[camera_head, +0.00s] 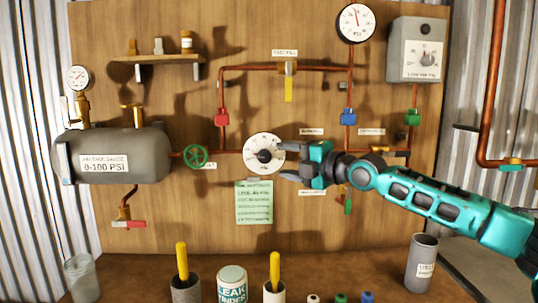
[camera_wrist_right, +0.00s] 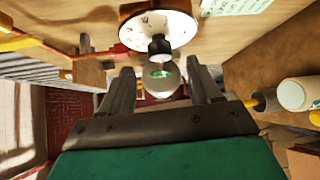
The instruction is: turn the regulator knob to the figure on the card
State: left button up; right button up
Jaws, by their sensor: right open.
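The regulator is a round white dial (camera_head: 258,141) on the wooden board, with a black knob (camera_head: 264,156) at its middle. In the right wrist view the dial (camera_wrist_right: 178,27) is at the top, with the black knob (camera_wrist_right: 160,48) standing out from it. A green card (camera_head: 254,203) with handwritten lines hangs just below the dial; its figure is too small to read. My right gripper (camera_head: 283,161) is open, its fingers pointing left at the knob's right side. In the right wrist view the open fingers (camera_wrist_right: 162,84) show nothing between them in contact. My left gripper is out of view.
A grey tank (camera_head: 112,155) and green valve wheel (camera_head: 195,156) are left of the dial. Copper pipes carry red (camera_head: 221,118), blue (camera_head: 347,116) and yellow (camera_head: 289,90) handles. Yellow-handled tools, a Leak Finder tin (camera_head: 232,285) and a grey cup (camera_head: 421,263) stand on the bench.

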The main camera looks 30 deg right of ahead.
aim_at(269, 157)
jog(key=shift+p+x, duration=0.6)
jog(key=shift+x, duration=2.5)
